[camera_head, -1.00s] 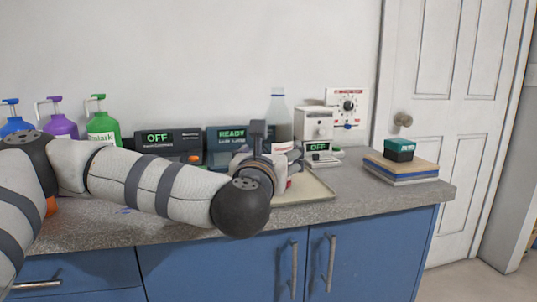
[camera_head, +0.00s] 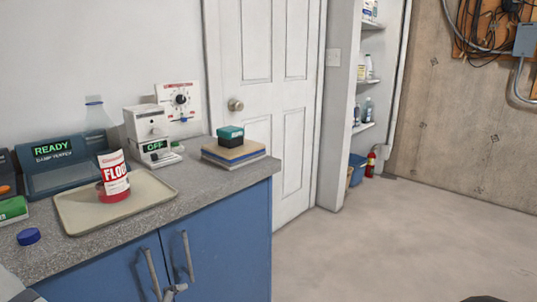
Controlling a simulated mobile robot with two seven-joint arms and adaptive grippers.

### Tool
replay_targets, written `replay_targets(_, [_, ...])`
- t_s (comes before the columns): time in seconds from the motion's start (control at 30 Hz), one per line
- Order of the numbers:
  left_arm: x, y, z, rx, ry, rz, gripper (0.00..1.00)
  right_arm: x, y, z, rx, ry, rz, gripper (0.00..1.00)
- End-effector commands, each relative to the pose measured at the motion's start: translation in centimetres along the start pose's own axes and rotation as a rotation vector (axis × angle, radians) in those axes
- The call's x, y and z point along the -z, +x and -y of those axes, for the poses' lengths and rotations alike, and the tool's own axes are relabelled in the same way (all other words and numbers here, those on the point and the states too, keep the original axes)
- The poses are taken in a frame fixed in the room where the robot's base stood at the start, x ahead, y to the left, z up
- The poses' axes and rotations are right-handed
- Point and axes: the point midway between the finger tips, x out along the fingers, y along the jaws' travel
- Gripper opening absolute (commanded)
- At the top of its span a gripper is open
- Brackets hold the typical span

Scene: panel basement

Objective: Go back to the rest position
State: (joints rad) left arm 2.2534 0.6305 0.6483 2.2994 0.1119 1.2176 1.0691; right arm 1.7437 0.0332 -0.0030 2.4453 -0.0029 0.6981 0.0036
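Neither of my grippers can be made out in the head view. A grey-white piece at the lower left corner looks like part of my arm, and a dark rounded shape shows at the bottom edge on the right. A red container with a white label reading "FLOU" (camera_head: 114,178) stands on a beige tray (camera_head: 80,222) on the grey countertop (camera_head: 190,186). Nothing of mine touches it in view.
A blue cap (camera_head: 28,236) lies at the counter's front left. A "READY" device (camera_head: 52,165), a white "OFF" device (camera_head: 148,132) and stacked books (camera_head: 233,153) line the counter. Blue cabinets (camera_head: 228,240) stand below. The floor (camera_head: 400,235) at right is clear.

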Motion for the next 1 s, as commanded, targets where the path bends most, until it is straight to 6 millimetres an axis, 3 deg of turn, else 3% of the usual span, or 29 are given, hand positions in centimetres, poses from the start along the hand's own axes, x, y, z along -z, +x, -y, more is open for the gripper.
replay_targets(0.1, [1.4, -3.8, 10.2, 0.292, 0.430, 0.056, 0.78, 0.7, -2.6, 0.1, 0.003, 0.001, -0.056, 0.00])
replay_targets(0.2, [4.3, -9.0, 18.1, 0.548, 0.795, 0.158, 0.78, 1.3, -4.4, 0.1, 0.005, 0.001, -0.098, 0.00])
replay_targets(0.33, [9.4, -17.4, 24.7, 0.850, 1.217, 0.352, 0.78, 2.2, -6.8, 0.1, 0.007, 0.002, -0.157, 0.00])
replay_targets(0.43, [12.8, -22.7, 26.9, 1.024, 1.443, 0.501, 0.78, 2.7, -8.1, 0.2, 0.009, 0.003, -0.193, 0.00])
replay_targets(0.5, [14.5, -25.3, 27.6, 1.104, 1.543, 0.584, 0.78, 2.9, -8.6, 0.2, 0.010, 0.003, -0.207, 0.00])
replay_targets(0.57, [15.4, -26.6, 27.9, 1.147, 1.591, 0.630, 0.78, 3.0, -8.8, 0.2, 0.010, 0.003, -0.212, 0.00])
replay_targets(0.67, [16.0, -27.4, 28.2, 1.175, 1.618, 0.663, 0.78, 3.0, -8.7, 0.2, 0.010, 0.003, -0.211, 0.00])
replay_targets(1.0, [15.9, -27.3, 28.3, 1.174, 1.613, 0.661, 0.78, 2.9, -8.6, 0.2, 0.010, 0.004, -0.206, 0.00])
